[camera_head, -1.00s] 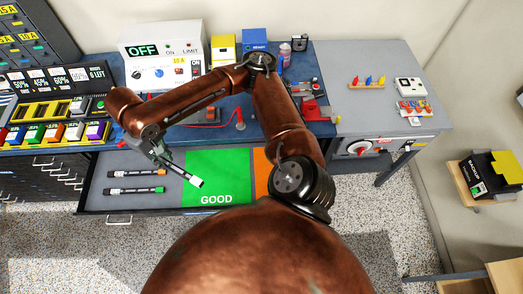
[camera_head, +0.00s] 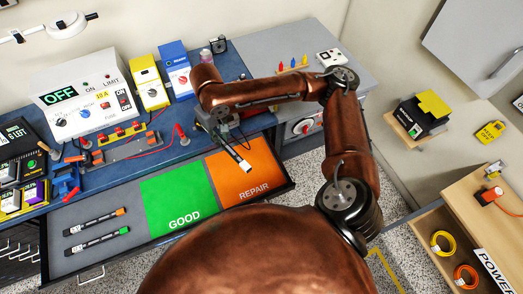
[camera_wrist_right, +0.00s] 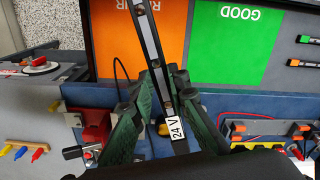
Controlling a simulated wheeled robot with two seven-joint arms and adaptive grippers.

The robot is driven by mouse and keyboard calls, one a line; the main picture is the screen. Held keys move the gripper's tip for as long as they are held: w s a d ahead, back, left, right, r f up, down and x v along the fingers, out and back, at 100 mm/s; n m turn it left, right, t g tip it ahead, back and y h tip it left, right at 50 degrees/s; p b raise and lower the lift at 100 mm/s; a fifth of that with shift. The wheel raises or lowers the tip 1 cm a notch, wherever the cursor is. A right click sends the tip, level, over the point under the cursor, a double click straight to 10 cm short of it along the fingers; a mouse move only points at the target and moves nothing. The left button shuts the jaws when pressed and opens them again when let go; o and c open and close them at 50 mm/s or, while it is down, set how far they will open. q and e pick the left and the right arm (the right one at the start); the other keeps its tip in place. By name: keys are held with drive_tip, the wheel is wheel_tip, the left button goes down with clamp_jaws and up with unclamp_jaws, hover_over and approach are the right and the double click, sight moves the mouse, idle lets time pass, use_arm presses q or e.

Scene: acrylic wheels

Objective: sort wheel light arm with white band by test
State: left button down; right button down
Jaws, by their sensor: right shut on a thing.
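My right gripper (camera_head: 222,132) is shut on a dark light arm with a white band (camera_head: 240,160), which slants down over the top edge of the orange REPAIR area (camera_head: 250,180). In the right wrist view the gripper (camera_wrist_right: 158,88) clasps the black-and-grey light arm (camera_wrist_right: 150,45), marked "24 V", between green-black fingers. The green GOOD area (camera_head: 178,203) lies left of the orange one. Two more light arms lie in the open drawer, one with an orange band (camera_head: 95,222) and one with a green band (camera_head: 97,239). My left gripper is out of view.
A test box reading OFF (camera_head: 88,100), a yellow box (camera_head: 148,85) and a blue box (camera_head: 176,72) stand at the back of the blue bench. A wooden cabinet (camera_head: 470,215) stands at right.

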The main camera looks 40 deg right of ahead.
wheel_tip(320, 180, down, 4)
drive_tip(key=w+d+n+p, duration=0.2)
drive_tip(key=n+p, duration=0.4)
drive_tip(key=p, duration=0.3)
drive_tip(key=n+p, duration=0.8)
drive_tip(key=p, duration=0.2)
hover_over(248, 177)
wheel_tip(248, 177, down, 10)
drive_tip(key=shift+r, duration=0.25)
drive_tip(key=shift+s+a, duration=0.1)
drive_tip(key=shift+s, duration=0.05)
wheel_tip(248, 177, down, 19)
drive_tip(key=b, duration=0.9)
drive_tip(key=shift+f, duration=0.5)
drive_tip(key=c, duration=1.8)
unclamp_jaws()
drive_tip(key=shift+o, duration=0.2)
